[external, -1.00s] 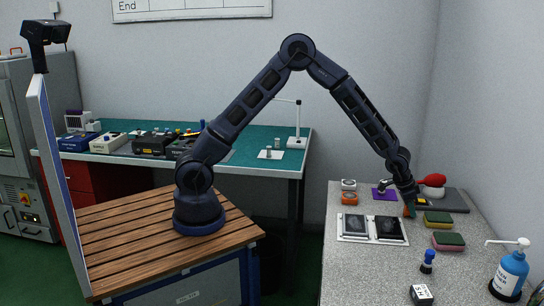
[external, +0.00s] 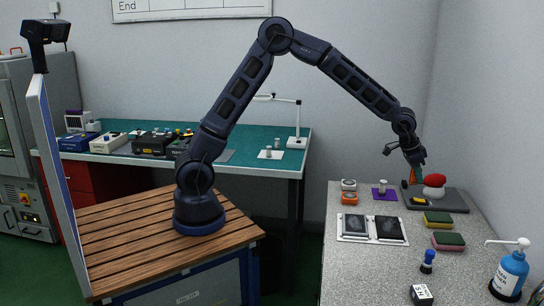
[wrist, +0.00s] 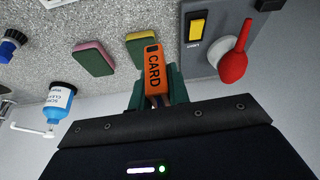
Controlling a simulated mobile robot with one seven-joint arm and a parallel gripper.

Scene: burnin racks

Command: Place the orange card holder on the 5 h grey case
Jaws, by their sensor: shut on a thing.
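The orange card holder (wrist: 152,66), marked CARD, stands out between the teal fingers of my gripper (wrist: 153,82) in the wrist view. The gripper is shut on it. In the external view my gripper (external: 414,164) holds the orange card holder (external: 411,176) above the back of the speckled bench, beside the red bulb. Several cases stand on the green-topped table at the back: a blue one (external: 76,142), a beige one (external: 110,142) and a dark grey one (external: 152,142). Their labels are too small to read, so I cannot tell which is the 5 h grey case.
A grey unit (external: 452,201) with a red bulb (external: 434,186), two sponges (external: 438,219), a white tray with dark plates (external: 357,226) and a blue bottle (external: 511,272) stand on the speckled bench. A lamp (external: 298,122) stands on the green-topped table.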

